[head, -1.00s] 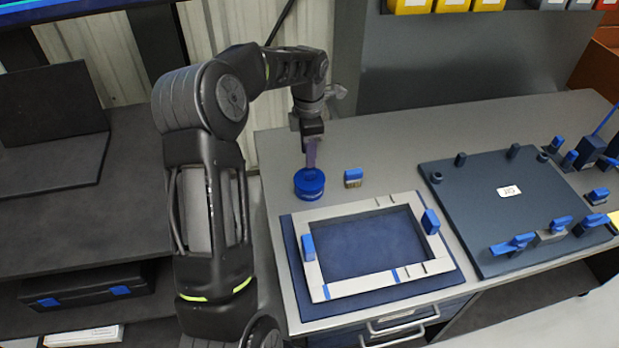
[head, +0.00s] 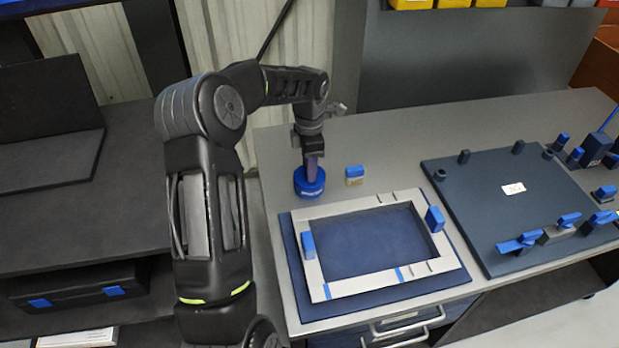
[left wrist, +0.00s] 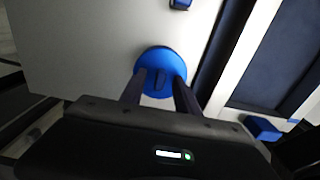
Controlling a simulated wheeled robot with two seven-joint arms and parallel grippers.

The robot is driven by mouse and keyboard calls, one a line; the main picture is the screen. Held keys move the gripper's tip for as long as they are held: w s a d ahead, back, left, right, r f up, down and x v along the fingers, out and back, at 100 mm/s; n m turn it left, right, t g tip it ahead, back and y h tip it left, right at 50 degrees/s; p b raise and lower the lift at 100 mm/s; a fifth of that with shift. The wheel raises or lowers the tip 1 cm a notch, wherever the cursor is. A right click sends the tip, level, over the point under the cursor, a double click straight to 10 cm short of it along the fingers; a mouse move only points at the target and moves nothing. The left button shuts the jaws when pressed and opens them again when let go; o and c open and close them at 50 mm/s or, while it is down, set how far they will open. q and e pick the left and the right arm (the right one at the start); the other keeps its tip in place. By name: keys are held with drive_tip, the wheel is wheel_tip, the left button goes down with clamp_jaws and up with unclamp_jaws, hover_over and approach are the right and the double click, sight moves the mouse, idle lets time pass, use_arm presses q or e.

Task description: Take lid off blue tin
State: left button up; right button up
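The blue tin (head: 309,184) stands upright on the grey bench near its left back edge, with its round blue lid on top. The lid also shows in the left wrist view (left wrist: 160,66), with a darker raised grip across its middle. My left gripper (head: 312,172) points straight down at the lid. In the left wrist view its two fingers (left wrist: 158,92) are apart, one on each side of the raised grip. I cannot tell whether they touch it. My right gripper is not in view.
A small blue-topped block (head: 355,175) stands just right of the tin. A pale frame (head: 315,265) with blue clamps lies on a blue mat in front. A dark fixture plate (head: 480,220) with pegs and clamps lies to the right.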

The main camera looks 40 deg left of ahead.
use_arm(q)
drive_tip(key=shift+r, duration=0.1)
idle(0.4)
clamp_jaws()
idle(0.4)
